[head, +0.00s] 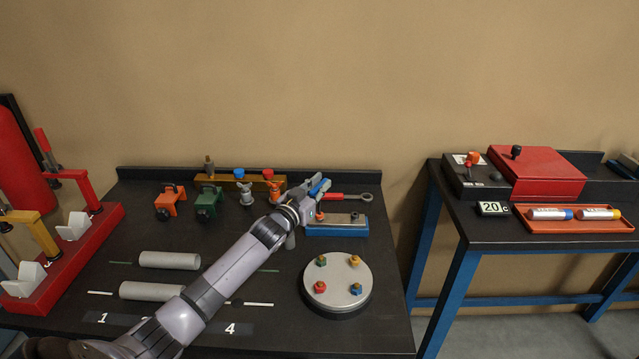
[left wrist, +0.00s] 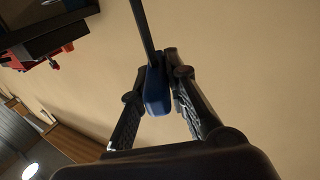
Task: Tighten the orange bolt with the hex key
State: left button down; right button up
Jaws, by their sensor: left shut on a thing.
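A round grey plate (head: 337,275) lies on the dark bench and carries several coloured bolts. The orange bolt (head: 354,261) is at its back right, with a green, a red and a blue bolt around it. My left gripper (head: 314,188) is shut on a blue-handled tool (head: 321,187), apparently the hex key, behind the plate and away from the orange bolt. In the left wrist view the blue handle (left wrist: 157,92) sits between the fingers, and its dark shaft (left wrist: 142,28) runs out past them. The shaft's tip is out of frame. My right gripper is not in view.
A blue-based block (head: 337,230) stands just behind the plate, with a red-handled wrench (head: 345,197) beyond it. Grey cylinders (head: 168,260) lie left of my arm. A red clamp stand (head: 70,255) is at the far left. A second table (head: 470,225) stands right, across a gap.

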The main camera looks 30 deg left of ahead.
pick_arm(q)
jog(key=shift+a+m+h, duration=0.1)
jog(key=shift+m+h, duration=0.5)
jog(key=shift+h, duration=0.4)
jog(key=shift+r+m+h, duration=0.1)
jog(key=shift+m+h, duration=0.2)
jog(key=shift+h, duration=0.1)
jog(key=shift+a+m+h+b, duration=0.1)
jog(key=shift+m+h+b, duration=0.2)
jog(key=shift+h+b, duration=0.15)
jog(key=shift+w+h, duration=0.1)
jog(key=shift+h, duration=0.25)
jog(key=shift+m+h, duration=0.3)
jog(key=shift+m, duration=0.1)
jog(key=shift+m+g+h+b, duration=0.3)
jog(key=shift+h, duration=0.2)
